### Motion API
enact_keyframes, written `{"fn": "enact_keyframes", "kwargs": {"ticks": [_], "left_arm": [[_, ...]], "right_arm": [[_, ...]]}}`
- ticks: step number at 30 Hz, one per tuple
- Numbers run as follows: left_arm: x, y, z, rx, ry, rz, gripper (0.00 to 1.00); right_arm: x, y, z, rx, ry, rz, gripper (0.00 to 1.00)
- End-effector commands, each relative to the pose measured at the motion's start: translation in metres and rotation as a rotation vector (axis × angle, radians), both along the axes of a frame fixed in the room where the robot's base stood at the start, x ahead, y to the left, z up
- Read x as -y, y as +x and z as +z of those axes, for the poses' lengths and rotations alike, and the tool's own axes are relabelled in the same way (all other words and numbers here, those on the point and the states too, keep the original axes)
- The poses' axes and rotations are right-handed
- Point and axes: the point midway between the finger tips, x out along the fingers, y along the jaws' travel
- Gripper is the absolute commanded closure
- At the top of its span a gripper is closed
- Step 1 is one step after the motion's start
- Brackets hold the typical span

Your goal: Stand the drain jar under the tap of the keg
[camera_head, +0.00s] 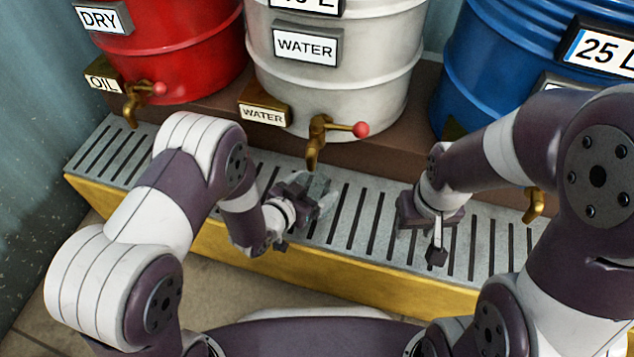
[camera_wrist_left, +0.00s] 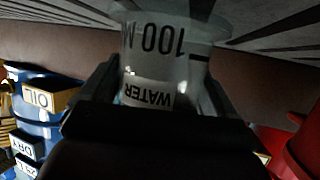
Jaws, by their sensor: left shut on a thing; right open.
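The clear drain jar (camera_head: 320,192) is in my left gripper (camera_head: 306,196), just below and in front of the brass tap (camera_head: 317,140) of the grey keg (camera_head: 333,75), which is labelled WATER. In the left wrist view the jar (camera_wrist_left: 165,55) appears upside down, marked "100 M" and WATER, between the shut fingers. The gripper hides much of the jar in the head view, and I cannot tell whether its base touches the grate. My right gripper (camera_head: 430,228) is open and empty over the grate, right of the jar.
The slotted metal grate (camera_head: 355,225) has a yellow front edge (camera_head: 330,275). A red keg (camera_head: 190,50) with a brass tap (camera_head: 133,100) stands left; a blue keg (camera_head: 510,75) with a tap (camera_head: 534,205) stands right. The kegs rest on a brown ledge (camera_head: 215,100).

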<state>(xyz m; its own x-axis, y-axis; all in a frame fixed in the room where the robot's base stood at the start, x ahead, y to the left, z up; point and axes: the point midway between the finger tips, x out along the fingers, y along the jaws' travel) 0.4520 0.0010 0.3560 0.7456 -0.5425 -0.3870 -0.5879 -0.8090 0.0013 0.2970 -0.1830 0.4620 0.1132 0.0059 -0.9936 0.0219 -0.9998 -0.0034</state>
Motion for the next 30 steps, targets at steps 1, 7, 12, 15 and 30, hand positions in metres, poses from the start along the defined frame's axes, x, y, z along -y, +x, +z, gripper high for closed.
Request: {"fn": "enact_keyframes", "kwargs": {"ticks": [1,7,12,15,30], "left_arm": [[0.0,0.0,0.0,0.002,0.0,0.001,0.43],[0.0,0.0,0.0,0.001,0.0,0.0,0.43],[0.0,0.0,-0.001,0.001,0.0,0.0,0.0],[0.0,0.0,-0.001,0.001,0.0,0.0,0.0],[-0.05,-0.067,0.043,-0.002,0.0,0.005,0.0]], "right_arm": [[0.0,0.0,-0.001,0.0,0.0,0.0,0.57],[0.0,0.0,0.0,0.002,0.0,0.0,0.57],[0.0,0.0,0.0,0.001,0.0,0.0,0.57],[0.0,0.0,0.0,0.001,0.0,0.0,0.57],[0.0,0.001,0.06,0.002,0.0,0.0,0.57]]}}
